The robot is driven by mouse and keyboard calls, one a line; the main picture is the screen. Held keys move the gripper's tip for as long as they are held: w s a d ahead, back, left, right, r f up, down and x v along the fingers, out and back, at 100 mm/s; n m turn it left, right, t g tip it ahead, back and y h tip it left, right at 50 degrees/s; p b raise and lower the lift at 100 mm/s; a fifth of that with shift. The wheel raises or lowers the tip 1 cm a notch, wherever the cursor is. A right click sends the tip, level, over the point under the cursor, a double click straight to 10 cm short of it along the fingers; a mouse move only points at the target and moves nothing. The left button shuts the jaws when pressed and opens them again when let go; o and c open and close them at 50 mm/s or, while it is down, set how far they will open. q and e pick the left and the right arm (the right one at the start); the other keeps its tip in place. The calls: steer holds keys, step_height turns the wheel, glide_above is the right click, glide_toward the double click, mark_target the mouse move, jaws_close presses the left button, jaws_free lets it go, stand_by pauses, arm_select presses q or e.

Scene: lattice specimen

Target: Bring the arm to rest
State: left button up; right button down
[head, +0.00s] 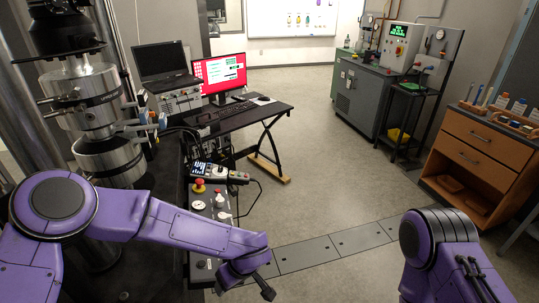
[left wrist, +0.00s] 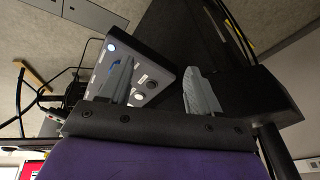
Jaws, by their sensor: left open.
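My left arm (head: 150,222) is purple and reaches from the left across the front of the head view. My left gripper (head: 262,284) is at its end, at the lower middle, to the right of the control box (head: 198,215). In the left wrist view its two grey fingers (left wrist: 158,88) stand apart with nothing held between them. The control box (left wrist: 140,70) shows behind the fingers there. My right arm (head: 440,250) shows at the lower right; its gripper is not in view.
A metal testing machine (head: 90,90) stands at the left, close to my left arm. A handheld pendant (head: 215,173) lies by the control box. A wooden cabinet (head: 480,150) stands right. The middle floor is clear.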

arm_select(q)
steer(key=s+a+f+n+t+b, duration=0.1)
steer(key=s+a+f+t+b, duration=0.1)
steer(key=s+a+f, duration=0.4)
steer(key=s+a+f+n+t+b, duration=0.1)
steer(key=s+a+f+t+b, duration=0.2)
steer(key=f, duration=0.6)
steer(key=s+a+f+m+g+b, duration=0.1)
steer(key=s+a+f, duration=0.3)
steer(key=s, duration=0.4)
steer(key=s+a+f+m+g+b, duration=0.2)
steer(key=s+a+f+b, duration=0.1)
steer(key=s+a, duration=0.4)
steer(key=shift+s+a+f+b, duration=0.15)
steer(key=shift+s+f+b, duration=0.2)
steer(key=shift+f, duration=0.45)
